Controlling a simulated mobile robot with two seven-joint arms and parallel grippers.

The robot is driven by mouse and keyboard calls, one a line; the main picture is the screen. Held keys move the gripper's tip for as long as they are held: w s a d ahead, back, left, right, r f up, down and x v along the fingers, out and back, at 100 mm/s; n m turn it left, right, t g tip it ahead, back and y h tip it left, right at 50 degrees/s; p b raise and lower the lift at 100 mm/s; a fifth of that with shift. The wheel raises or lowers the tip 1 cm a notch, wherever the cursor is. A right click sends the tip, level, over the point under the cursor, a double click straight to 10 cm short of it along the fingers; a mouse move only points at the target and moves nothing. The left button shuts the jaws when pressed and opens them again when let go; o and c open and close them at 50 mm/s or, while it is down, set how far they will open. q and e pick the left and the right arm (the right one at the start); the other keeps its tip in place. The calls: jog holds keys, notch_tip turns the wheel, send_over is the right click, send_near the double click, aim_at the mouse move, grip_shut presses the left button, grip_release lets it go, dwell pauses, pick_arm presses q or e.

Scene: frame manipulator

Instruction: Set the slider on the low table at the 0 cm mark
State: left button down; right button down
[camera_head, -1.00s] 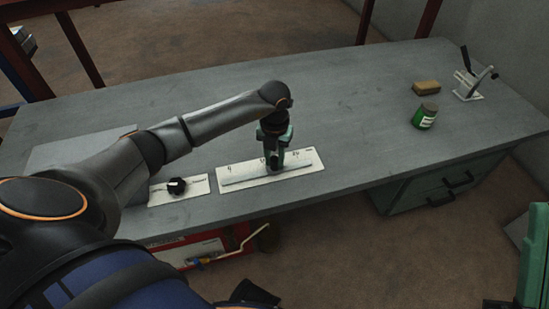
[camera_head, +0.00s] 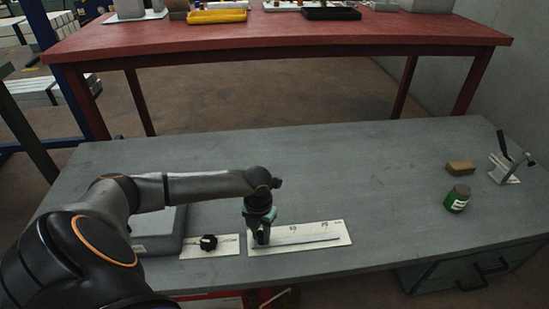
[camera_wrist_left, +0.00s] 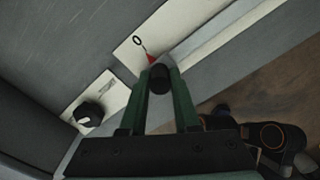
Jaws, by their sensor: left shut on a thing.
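The slider's white scale plate (camera_head: 337,229) lies near the front edge of the grey low table (camera_head: 330,165). My left gripper (camera_head: 262,238) points down at the plate's left end. In the left wrist view, my left gripper (camera_wrist_left: 159,75) is shut on the slider's dark knob (camera_wrist_left: 158,82). A red pointer (camera_wrist_left: 151,58) shows just beyond the knob, at the end of the short line from the printed 0 (camera_wrist_left: 137,41). In the head view the knob is hidden by the gripper. My right gripper is not in view.
A black rotary knob (camera_head: 209,242) on its own white plate sits left of the scale, beside a grey box (camera_head: 167,232). A green jar (camera_head: 457,199), a tan block (camera_head: 460,168) and a lever device (camera_head: 505,165) stand at right. The table's middle is clear.

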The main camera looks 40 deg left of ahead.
aim_at(259, 231)
pick_arm(q)
jog(key=shift+s+a, duration=0.2)
jog(key=shift+a, duration=0.1)
jog(key=c, duration=0.7)
grip_release()
jog(key=shift+o, duration=0.2)
jog(key=shift+d, duration=0.1)
jog(key=shift+r, duration=0.15)
notch_tip(259, 231, up, 6)
jog(key=shift+f+p, duration=0.1)
jog(key=shift+p, duration=1)
notch_tip(259, 231, up, 6)
jog(key=p, duration=0.1)
jog(key=shift+r+p, duration=0.2)
jog(key=shift+p, duration=0.1)
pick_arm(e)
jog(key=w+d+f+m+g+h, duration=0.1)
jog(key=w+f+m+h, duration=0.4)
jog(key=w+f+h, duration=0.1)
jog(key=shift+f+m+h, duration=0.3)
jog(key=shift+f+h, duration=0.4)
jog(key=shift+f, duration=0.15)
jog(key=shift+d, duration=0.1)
